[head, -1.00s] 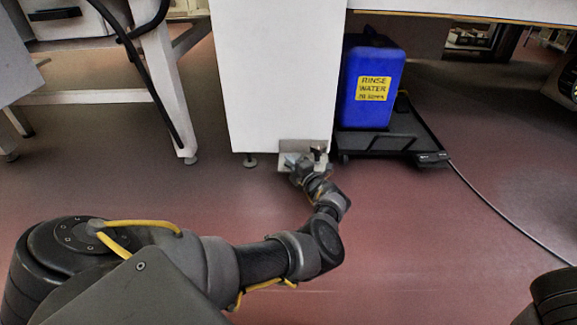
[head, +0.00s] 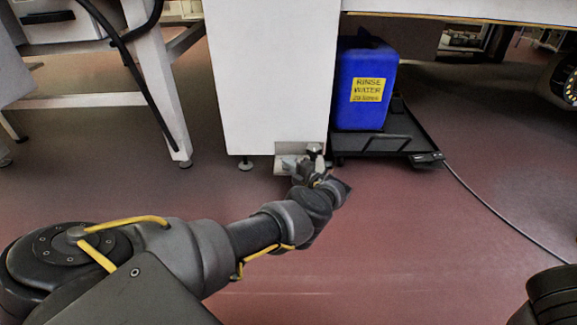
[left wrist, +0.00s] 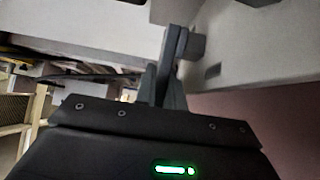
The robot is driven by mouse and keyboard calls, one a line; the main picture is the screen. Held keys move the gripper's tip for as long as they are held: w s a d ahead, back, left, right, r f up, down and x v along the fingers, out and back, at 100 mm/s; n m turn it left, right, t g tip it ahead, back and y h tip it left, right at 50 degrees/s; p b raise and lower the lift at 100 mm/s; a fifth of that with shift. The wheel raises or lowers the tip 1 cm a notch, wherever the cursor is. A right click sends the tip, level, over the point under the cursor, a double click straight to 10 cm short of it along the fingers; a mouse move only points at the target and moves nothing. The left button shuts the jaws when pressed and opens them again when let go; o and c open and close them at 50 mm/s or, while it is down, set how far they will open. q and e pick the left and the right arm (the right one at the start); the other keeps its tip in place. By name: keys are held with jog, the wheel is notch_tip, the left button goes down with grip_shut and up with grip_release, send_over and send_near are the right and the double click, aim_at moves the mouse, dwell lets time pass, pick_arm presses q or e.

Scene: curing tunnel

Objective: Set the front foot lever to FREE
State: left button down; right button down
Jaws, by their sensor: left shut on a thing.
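The front foot lever (head: 314,149) is a small dark-tipped lever at a pale metal bracket (head: 287,163), low on the front of the white cabinet (head: 268,80). My left gripper (head: 305,168) is at the lever, mostly hidden behind my own wrist. In the left wrist view, my left gripper (left wrist: 163,82) is shut on a dark upright bar, the lever (left wrist: 174,52), below a pale surface. I cannot read any FREE marking or tell the lever's setting. My right gripper is out of view.
A blue rinse water canister (head: 365,85) stands on a black tray (head: 385,146) just right of the cabinet. A cable (head: 500,208) runs from it across the floor. A white table leg (head: 160,85) is at left. The reddish floor in front is clear.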

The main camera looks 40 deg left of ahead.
pick_arm(q)
jog(key=shift+a, duration=0.1)
jog(key=c, duration=1.8)
grip_release()
jog(key=shift+o, duration=0.2)
jog(key=s+d+p, duration=0.1)
jog(key=d+p, duration=0.1)
jog(key=d, duration=0.8)
jog(key=shift+s+d, duration=0.25)
jog(key=shift+d, duration=0.1)
